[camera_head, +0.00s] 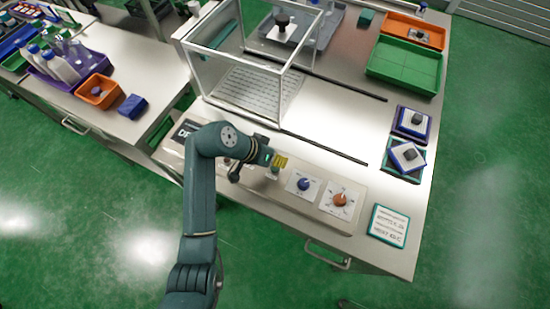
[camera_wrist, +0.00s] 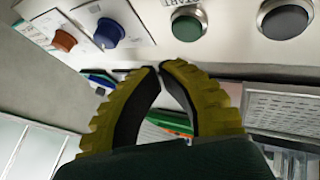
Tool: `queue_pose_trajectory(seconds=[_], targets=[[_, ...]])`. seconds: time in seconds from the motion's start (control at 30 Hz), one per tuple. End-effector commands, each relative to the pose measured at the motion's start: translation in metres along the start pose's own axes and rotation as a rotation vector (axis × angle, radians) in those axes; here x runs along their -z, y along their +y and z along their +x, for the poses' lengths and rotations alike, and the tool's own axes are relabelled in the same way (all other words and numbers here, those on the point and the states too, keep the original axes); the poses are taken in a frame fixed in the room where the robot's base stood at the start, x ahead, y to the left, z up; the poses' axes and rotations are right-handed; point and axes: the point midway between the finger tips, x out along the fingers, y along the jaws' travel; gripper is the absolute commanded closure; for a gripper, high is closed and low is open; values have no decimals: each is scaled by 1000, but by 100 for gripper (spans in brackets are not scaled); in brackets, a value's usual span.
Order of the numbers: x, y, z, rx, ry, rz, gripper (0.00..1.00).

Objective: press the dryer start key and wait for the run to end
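The control panel (camera_head: 315,207) runs along the front of the bench and carries keys and knobs. In the wrist view a round green key (camera_wrist: 187,24) with partly cut-off lettering sits just beyond my fingertips, and a dark grey key (camera_wrist: 285,20) sits to its right. My gripper (camera_wrist: 159,68) has yellow ribbed fingers with their tips together and nothing visible between them. In the head view my gripper (camera_head: 280,161) is over the panel, close to the green key (camera_head: 273,173). I cannot tell whether it touches the key. My arm hides part of the panel's label.
A blue knob (camera_head: 304,184) and an orange knob (camera_head: 340,199) are right of the green key. A clear-walled box (camera_head: 250,75) stands behind the panel. Two dark rails (camera_head: 325,149) lie on the bench. A green-edged card (camera_head: 389,225) lies at the front right corner.

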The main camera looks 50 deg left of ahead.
Motion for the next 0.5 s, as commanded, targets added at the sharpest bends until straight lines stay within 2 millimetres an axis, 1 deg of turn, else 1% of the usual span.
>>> queue_pose_trajectory(seconds=[0.03,0.23,0.3,0.5], targets=[[5,5,-9,0,0,0,100],[13,13,-24,0,-1,-1,100],[14,15,-27,-1,-1,-1,100],[13,14,-25,0,-1,-1,100]])
